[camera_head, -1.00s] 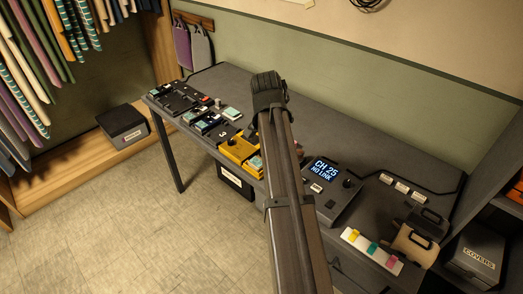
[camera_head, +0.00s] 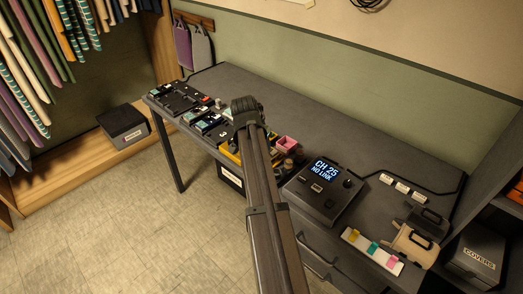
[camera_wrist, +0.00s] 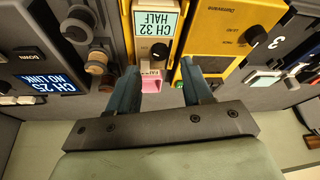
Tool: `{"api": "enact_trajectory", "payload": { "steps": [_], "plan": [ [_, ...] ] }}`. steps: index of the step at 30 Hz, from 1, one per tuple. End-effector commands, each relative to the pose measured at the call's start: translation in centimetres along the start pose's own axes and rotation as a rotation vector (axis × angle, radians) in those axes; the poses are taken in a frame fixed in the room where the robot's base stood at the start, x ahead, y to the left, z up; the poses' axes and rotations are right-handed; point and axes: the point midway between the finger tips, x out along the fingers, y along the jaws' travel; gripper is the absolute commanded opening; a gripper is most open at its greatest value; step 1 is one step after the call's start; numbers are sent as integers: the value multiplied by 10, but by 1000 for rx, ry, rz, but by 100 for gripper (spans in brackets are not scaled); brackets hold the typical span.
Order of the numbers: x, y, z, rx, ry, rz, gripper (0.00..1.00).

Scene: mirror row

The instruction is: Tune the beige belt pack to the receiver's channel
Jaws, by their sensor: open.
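The beige belt pack (camera_wrist: 168,42) shows in the wrist view, with a screen reading CH 32 HALF and a black knob (camera_wrist: 160,51) below it. My gripper (camera_wrist: 160,72) is open, with its two fingers apart and nothing between them that I can see held. In the picture the fingertips lie just below the knob; I cannot tell their height over the pack. The receiver (camera_head: 323,190) reads CH 25 NO LINK and also shows in the wrist view (camera_wrist: 50,101). In the head view my arm hides the beige pack.
Yellow gear (camera_wrist: 222,30) lies right beside the pack. A pink item (camera_wrist: 152,85) lies just below it, and knobs (camera_wrist: 97,60) stand to its left. Dark pedals (camera_head: 178,98) fill the table's left end. The table's back strip (camera_head: 340,130) is clear.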

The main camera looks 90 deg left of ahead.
Motion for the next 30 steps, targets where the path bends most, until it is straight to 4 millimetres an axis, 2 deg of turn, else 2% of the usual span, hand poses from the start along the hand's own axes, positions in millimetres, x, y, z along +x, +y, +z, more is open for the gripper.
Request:
{"api": "enact_trajectory", "payload": {
  "steps": [3,9,22,30],
  "plan": [
    [19,0,0,0,-1,1,50],
    [38,0,0,0,-1,0,50],
    [44,0,0,0,0,0,50],
    [44,0,0,0,0,0,25]
  ]
}}
